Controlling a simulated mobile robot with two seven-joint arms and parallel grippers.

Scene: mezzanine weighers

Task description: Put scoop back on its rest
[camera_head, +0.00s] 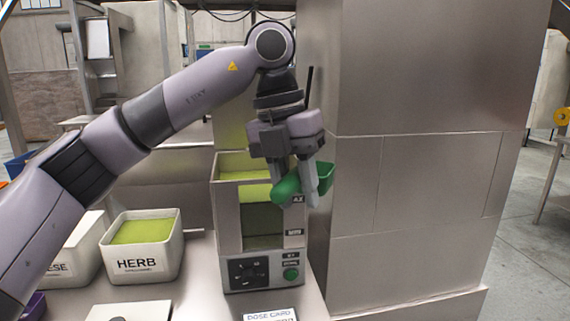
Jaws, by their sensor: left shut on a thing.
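My left gripper (294,198) points down over the front right of the weigher (229,222). It is shut on the green scoop (287,189), around its thick handle. The scoop's bowl (326,176) sticks out to the right, beside the tall steel housing, partly behind a finger. The scoop is above the bench, in front of the weigher's upper right edge. I cannot make out the scoop's rest. My right gripper is not in view.
A white HERB bin (140,269) with green contents stands left of the weigher, with another white bin (72,262) beside it. A tall steel housing (410,170) blocks the right. A dose card (270,316) and a pale plate (130,311) are at the front.

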